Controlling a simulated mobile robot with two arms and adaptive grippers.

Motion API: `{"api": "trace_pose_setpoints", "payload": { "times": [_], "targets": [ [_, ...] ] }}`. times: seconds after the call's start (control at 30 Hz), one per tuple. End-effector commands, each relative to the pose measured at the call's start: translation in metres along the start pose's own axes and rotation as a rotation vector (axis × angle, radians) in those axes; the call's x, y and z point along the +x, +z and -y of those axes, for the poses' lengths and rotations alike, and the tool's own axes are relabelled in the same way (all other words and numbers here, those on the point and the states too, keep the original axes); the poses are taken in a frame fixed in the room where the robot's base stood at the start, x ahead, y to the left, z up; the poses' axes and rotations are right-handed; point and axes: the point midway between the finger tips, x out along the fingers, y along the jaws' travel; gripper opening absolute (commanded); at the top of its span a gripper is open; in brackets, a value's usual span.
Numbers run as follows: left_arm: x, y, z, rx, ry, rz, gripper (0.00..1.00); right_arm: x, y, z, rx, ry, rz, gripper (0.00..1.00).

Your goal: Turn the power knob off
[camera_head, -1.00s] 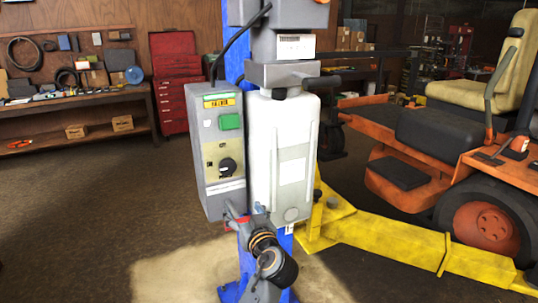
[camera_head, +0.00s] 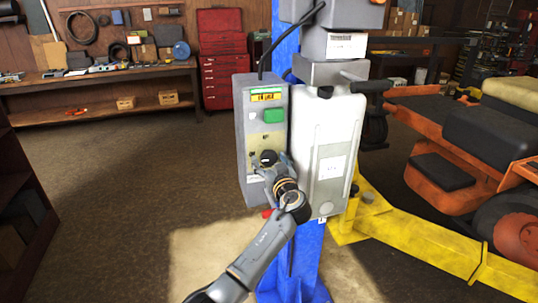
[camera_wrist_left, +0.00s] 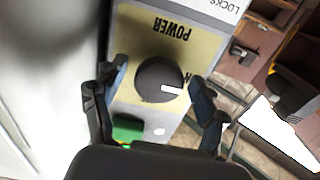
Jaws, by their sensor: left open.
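The black power knob (camera_head: 268,158) sits on the front of the grey control box (camera_head: 243,140), below a green button (camera_head: 273,116). My left gripper (camera_head: 270,168) is at the knob, just in front of the panel. In the left wrist view the round knob (camera_wrist_left: 160,80), with a white pointer mark, lies between the two open fingers (camera_wrist_left: 160,92). Gaps show on both sides, so the fingers do not seem to touch it. The word POWER appears upside down above it. The lower part of the panel is partly hidden by my gripper in the head view. My right gripper is not in view.
A white and grey housing (camera_head: 328,150) stands right beside the box on the blue post (camera_head: 285,250). A yellow lift arm (camera_head: 430,240) and an orange mower (camera_head: 440,165) are at the right. A workbench (camera_head: 100,80) and red tool cabinet (camera_head: 222,60) stand behind.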

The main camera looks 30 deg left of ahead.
Motion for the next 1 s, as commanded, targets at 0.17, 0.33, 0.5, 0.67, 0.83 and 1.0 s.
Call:
{"api": "trace_pose_setpoints", "payload": {
  "times": [0.17,0.33,0.5,0.67,0.83,1.0],
  "targets": [
    [0.0081,0.0000,0.0000,-0.001,0.001,0.000,0.72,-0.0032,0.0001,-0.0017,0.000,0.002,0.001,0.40],
    [0.0086,0.0005,0.0000,-0.001,0.001,0.000,0.72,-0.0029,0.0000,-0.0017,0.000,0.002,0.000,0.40],
    [0.0084,0.0004,0.0000,-0.001,0.001,0.000,0.54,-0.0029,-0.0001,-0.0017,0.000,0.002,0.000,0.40],
    [0.0084,0.0004,0.0001,-0.001,0.001,0.000,0.21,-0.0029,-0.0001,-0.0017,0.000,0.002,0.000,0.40],
    [0.0084,0.0005,0.0001,0.002,0.001,0.000,0.18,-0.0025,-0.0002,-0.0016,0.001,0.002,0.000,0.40],
    [0.0083,0.0014,0.0002,0.031,0.001,0.000,0.18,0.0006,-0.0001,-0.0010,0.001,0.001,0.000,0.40]
  ]
}}
